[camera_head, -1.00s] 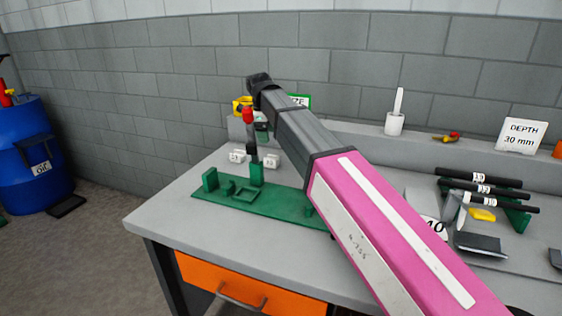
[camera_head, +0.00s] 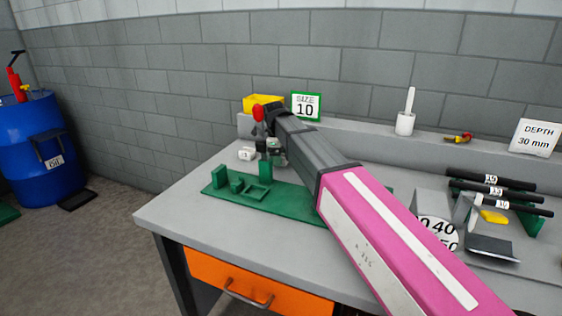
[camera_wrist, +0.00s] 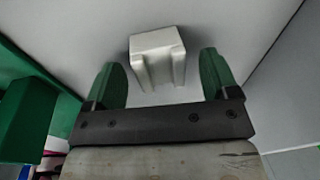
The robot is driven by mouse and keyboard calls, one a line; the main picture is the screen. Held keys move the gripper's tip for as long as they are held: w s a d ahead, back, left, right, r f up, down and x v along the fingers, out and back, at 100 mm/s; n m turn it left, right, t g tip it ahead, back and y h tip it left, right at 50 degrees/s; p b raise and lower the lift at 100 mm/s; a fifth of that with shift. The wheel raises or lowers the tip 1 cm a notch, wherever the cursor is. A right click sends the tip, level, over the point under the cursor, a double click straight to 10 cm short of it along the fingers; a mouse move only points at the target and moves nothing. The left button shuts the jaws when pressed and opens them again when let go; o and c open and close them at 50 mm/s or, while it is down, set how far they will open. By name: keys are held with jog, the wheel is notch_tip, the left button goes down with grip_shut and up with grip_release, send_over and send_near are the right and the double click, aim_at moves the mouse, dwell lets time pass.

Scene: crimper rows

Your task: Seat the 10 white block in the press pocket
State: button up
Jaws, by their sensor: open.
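A white block (camera_wrist: 157,55) with grooves down its near face lies just ahead of my gripper (camera_wrist: 163,75) in the wrist view, between the lines of its two green fingers. The fingers are open and not closed on it. In the head view my gripper (camera_head: 270,150) is low at the back left of the bench. One white block (camera_head: 247,153) shows to its left; its mark is too small to read. The green press base (camera_head: 285,199) lies in front, with a square-rimmed pocket (camera_head: 257,193) on it. The arm covers the base's right part.
A sign reading SIZE 10 (camera_head: 306,106) and a yellow bin (camera_head: 262,102) stand behind. Black rods (camera_head: 490,185), a yellow piece (camera_head: 494,217) and a DEPTH 30 mm sign (camera_head: 535,138) are at right. A green wall (camera_wrist: 30,115) is left of my gripper in the wrist view.

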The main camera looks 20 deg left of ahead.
jog(key=c, duration=1)
jog(key=shift+c, duration=0.2)
